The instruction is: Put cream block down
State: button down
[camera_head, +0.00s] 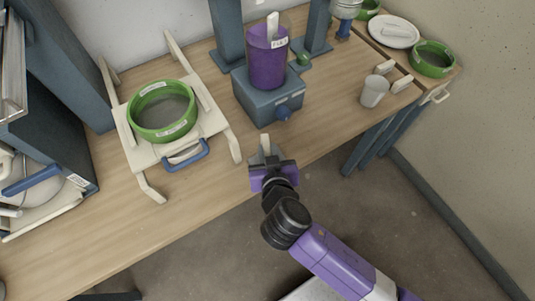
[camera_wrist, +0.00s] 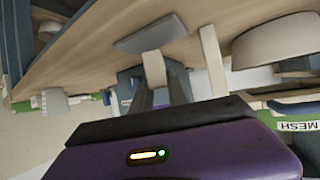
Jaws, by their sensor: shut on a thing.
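My gripper (camera_head: 266,156) is at the front edge of the wooden table, below the grey-blue stand. It is shut on the cream block (camera_head: 265,143), a small pale piece standing up between the fingers. In the wrist view my gripper (camera_wrist: 160,88) shows with the cream block (camera_wrist: 154,68) between its two grey fingers. The fingers hide the block's lower part. I cannot tell whether the block touches the table.
A cream frame (camera_head: 213,122) holding a green sieve (camera_head: 162,111) stands left of my gripper. The grey-blue stand (camera_head: 268,97) carries a purple bucket (camera_head: 266,62). A pale cup (camera_head: 374,91) and cream pieces (camera_head: 402,84) are to the right. Bare tabletop (camera_head: 322,115) lies between stand and cup.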

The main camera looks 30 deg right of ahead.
jog(key=shift+f, duration=1.2)
jog(key=shift+f, duration=0.1)
jog(key=shift+f, duration=0.1)
jog(key=c, duration=1.3)
grip_release()
jog(key=shift+r, duration=0.25)
jog(key=b+v, duration=0.1)
jog(key=v, duration=1.1)
